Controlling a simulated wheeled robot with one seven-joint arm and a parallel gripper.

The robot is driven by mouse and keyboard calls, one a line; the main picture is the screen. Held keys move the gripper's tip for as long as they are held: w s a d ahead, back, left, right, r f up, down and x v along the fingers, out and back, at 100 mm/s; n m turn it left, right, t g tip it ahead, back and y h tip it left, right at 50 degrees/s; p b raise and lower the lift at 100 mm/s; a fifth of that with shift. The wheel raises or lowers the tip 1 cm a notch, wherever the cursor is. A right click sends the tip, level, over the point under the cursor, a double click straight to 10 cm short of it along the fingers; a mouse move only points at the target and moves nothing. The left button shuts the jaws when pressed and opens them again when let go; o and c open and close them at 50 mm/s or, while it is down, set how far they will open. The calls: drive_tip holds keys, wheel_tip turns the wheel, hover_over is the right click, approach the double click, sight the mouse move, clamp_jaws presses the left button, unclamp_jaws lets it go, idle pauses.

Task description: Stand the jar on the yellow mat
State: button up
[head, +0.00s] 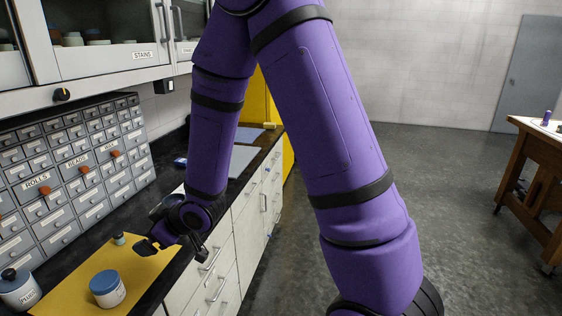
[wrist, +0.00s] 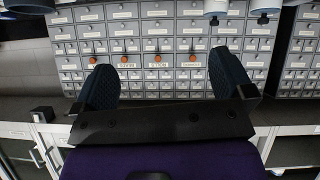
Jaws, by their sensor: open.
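The yellow mat (head: 65,262) lies on the dark counter at lower left in the head view. A white jar with a blue lid (head: 107,289) stands upright on it, near its front. A small jar with a greenish lid (head: 118,239) is at the mat's far side. A white labelled jar with a dark knobbed lid (head: 19,290) stands at the mat's left edge; I cannot tell whether its base is on the mat. My gripper (head: 174,252) is open at the mat's right side, apart from the jars. In the wrist view nothing is between its fingers (wrist: 163,72).
A bank of small labelled drawers (head: 72,170) stands behind the mat. A wall cabinet (head: 100,40) hangs above the counter. White drawers (head: 215,270) form the counter front. A wooden table (head: 535,165) stands far right, with open floor between. Two pale rounded objects (wrist: 216,7) show at the wrist view's top.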

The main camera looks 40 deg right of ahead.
drive_tip(key=s+d+r+m+g+h, duration=0.1)
drive_tip(key=s+d+r+m+h, duration=0.2)
drive_tip(key=d+r, duration=0.4)
drive_tip(key=s+d+r+m+h, duration=0.1)
drive_tip(key=s+d+r+h, duration=0.1)
drive_tip(key=s+d+r, duration=0.45)
drive_tip(key=s+r+m+g, duration=0.1)
drive_tip(key=s+r, duration=0.2)
drive_tip(key=s, duration=0.3)
drive_tip(key=s+d+r+m+g, duration=0.1)
drive_tip(key=s+r, duration=0.2)
drive_tip(key=s, duration=0.3)
drive_tip(key=s+d+r+m+g+h, duration=0.1)
drive_tip(key=s+r+m, duration=0.1)
drive_tip(key=s+r, duration=0.2)
drive_tip(key=s, duration=0.2)
drive_tip(key=shift+s, duration=0.4)
